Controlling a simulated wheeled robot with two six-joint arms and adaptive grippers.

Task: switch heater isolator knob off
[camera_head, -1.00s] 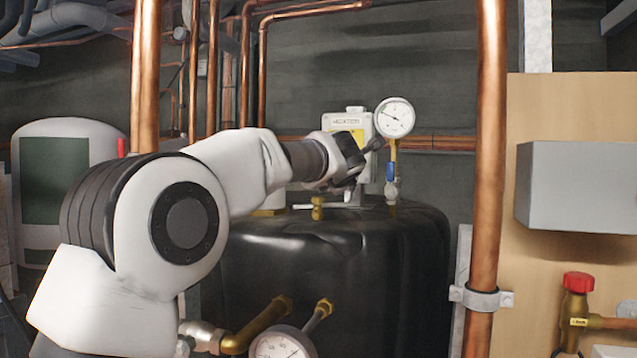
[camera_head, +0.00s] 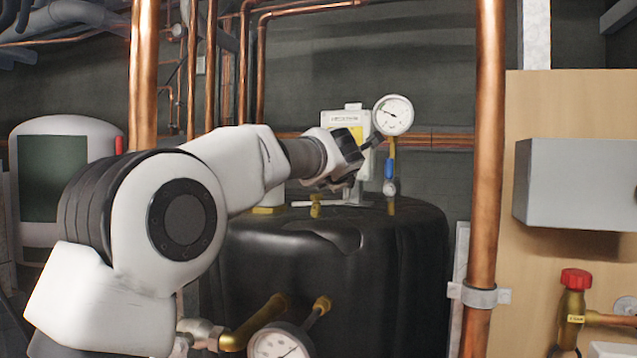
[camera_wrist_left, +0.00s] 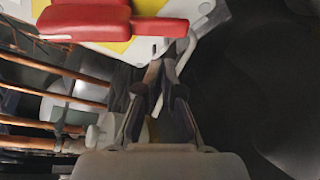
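The heater isolator is a pale box (camera_head: 336,121) with a yellow plate behind my left gripper in the head view. Its knob is hidden there by the gripper. In the left wrist view a red knob (camera_wrist_left: 110,22) on a yellow plate (camera_wrist_left: 150,8) fills the top left. My left gripper (camera_head: 374,141) is in front of the box's lower right side. In the left wrist view its fingers (camera_wrist_left: 163,66) converge with their tips close together, with nothing visible held. The tips are just below the knob's right end; I cannot tell whether they touch it. My right gripper is not in view.
A pressure gauge (camera_head: 393,115) with a blue-handled valve (camera_head: 389,168) stands right beside the gripper. A black tank (camera_head: 330,265) is below. Copper pipes rise at left (camera_head: 145,75) and right (camera_head: 487,150). A grey box (camera_head: 578,185) is at far right.

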